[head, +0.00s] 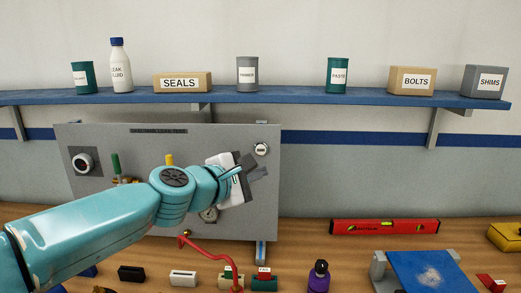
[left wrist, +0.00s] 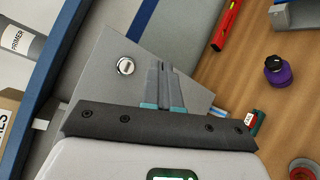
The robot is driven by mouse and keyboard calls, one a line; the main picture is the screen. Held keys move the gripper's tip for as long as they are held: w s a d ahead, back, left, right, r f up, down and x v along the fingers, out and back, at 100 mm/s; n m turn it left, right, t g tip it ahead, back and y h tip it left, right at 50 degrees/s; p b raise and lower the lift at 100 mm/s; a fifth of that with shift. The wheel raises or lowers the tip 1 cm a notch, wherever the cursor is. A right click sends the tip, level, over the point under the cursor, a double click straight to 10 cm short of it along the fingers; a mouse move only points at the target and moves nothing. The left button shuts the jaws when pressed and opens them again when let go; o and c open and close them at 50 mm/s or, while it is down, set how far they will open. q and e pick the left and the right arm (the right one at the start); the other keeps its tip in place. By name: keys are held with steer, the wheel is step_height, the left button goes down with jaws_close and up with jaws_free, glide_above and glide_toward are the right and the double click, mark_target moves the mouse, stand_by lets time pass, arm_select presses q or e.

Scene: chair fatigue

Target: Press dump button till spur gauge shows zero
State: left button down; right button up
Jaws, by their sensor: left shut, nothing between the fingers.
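A grey upright test panel (head: 245,222) stands on the bench. A small round silver-rimmed fitting with a pale centre, perhaps the dump button (head: 261,149), is at its upper right; it also shows in the left wrist view (left wrist: 125,66). My left gripper (head: 262,172) is shut and empty in front of the panel, just below that fitting in the head view. In the left wrist view its fingers (left wrist: 160,66) lie right of the fitting, apart from it in the picture. My right gripper is not in view.
A dark-faced round dial (head: 84,162) and a green lever (head: 115,164) are on the panel's left. A shelf (head: 300,97) runs above.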

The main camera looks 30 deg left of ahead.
arm_select(q)
steer(key=shift+w+a+p, duration=0.1)
steer(key=shift+w+a, duration=0.65)
steer(key=shift+w, duration=0.5)
steer(key=shift+w+a+p, duration=0.1)
steer(key=shift+w+a, duration=0.65)
steer(key=shift+w, duration=0.55)
steer(key=shift+w+a+p, duration=0.1)
steer(key=shift+w+a, duration=0.65)
steer(key=shift+w, duration=0.5)
steer(key=shift+w+a, duration=0.25)
steer(key=shift+w, duration=0.15)
steer(key=shift+w+a, duration=0.15)
steer(key=shift+w, duration=0.1)
steer(key=shift+s+d, duration=0.45)
steer(key=shift+s, duration=0.25)
steer(key=shift+w, duration=0.1)
steer(key=shift+s+d+b, duration=0.15)
steer(key=shift+s+d, duration=0.3)
steer(key=shift+s, duration=0.3)
steer(key=shift+s+d+b, duration=0.1)
steer(key=shift+s+d, duration=0.3)
steer(key=shift+s, duration=0.3)
steer(key=shift+s+d+b, duration=0.15)
steer(key=shift+s+d, duration=0.3)
steer(key=shift+s, duration=0.3)
